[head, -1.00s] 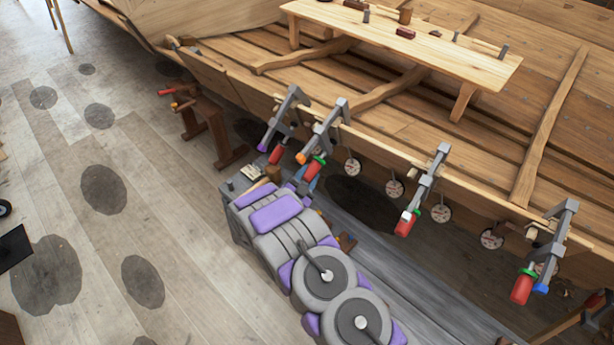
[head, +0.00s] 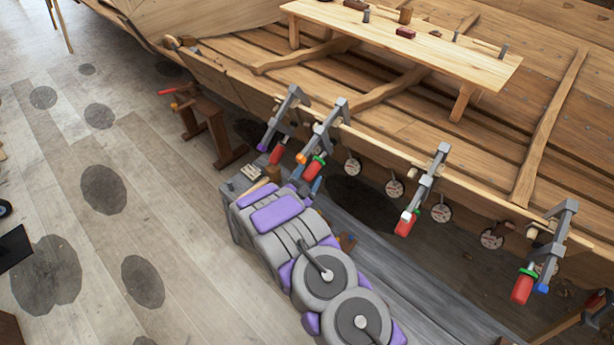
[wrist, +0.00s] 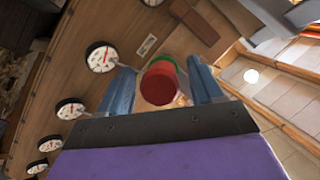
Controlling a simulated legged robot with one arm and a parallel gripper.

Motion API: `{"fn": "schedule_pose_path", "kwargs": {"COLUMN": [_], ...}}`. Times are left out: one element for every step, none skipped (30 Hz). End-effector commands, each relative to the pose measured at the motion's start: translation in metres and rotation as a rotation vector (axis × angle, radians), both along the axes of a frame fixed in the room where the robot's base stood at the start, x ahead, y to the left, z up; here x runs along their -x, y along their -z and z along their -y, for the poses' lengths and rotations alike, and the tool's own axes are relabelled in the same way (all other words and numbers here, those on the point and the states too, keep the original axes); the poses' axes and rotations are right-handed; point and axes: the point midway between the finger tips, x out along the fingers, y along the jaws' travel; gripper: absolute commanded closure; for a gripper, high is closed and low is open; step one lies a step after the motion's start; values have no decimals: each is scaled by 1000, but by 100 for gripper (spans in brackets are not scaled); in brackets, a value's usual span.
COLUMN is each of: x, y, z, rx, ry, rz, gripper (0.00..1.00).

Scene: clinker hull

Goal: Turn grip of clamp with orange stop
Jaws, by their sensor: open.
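The clamp with the orange stop (head: 300,158) is the second from the left on the hull's top edge. Its grey frame (head: 327,122) slants down to a red grip (head: 314,171) with a green band. My gripper (head: 308,181) is at that grip in the head view, largely hidden by my own arm. In the wrist view my gripper (wrist: 161,82) is open, with one blue-grey finger on each side of a red and green cylinder (wrist: 160,67). I cannot tell whether either finger touches it.
A clamp with a purple stop (head: 262,147) hangs close on the left. Clamps with a white stop (head: 405,215) and a blue stop (head: 542,288) hang to the right. Several round dials (head: 394,188) line the hull. A bench (head: 420,38) stands inside the boat. The floor at left is mostly clear.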

Motion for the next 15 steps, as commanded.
{"fn": "schedule_pose_path", "kwargs": {"x": [0,0,0,0,0,1,2,4,7,10,13,19,24,29,36], "y": [0,0,0,0,0,0,0,0,0,1,1,1,1,2,2], "z": [0,0,0,0,0,-1,-1,-2,-3,-4,-6,-9,-10,-12,-15], "rx": [0,0,0,0,0,0,1,1,1,1,1,3,4,4,3], "ry": [0,0,0,0,0,-1,-1,-1,-2,-2,-3,-5,-4,-5,-5], "rz": [0,0,0,0,0,-1,-1,-1,-1,-1,-2,-2,-2,-3,-4], "gripper": [35,35,35,35,35,35,35,35,35,35,35,35,35,35,35]}}
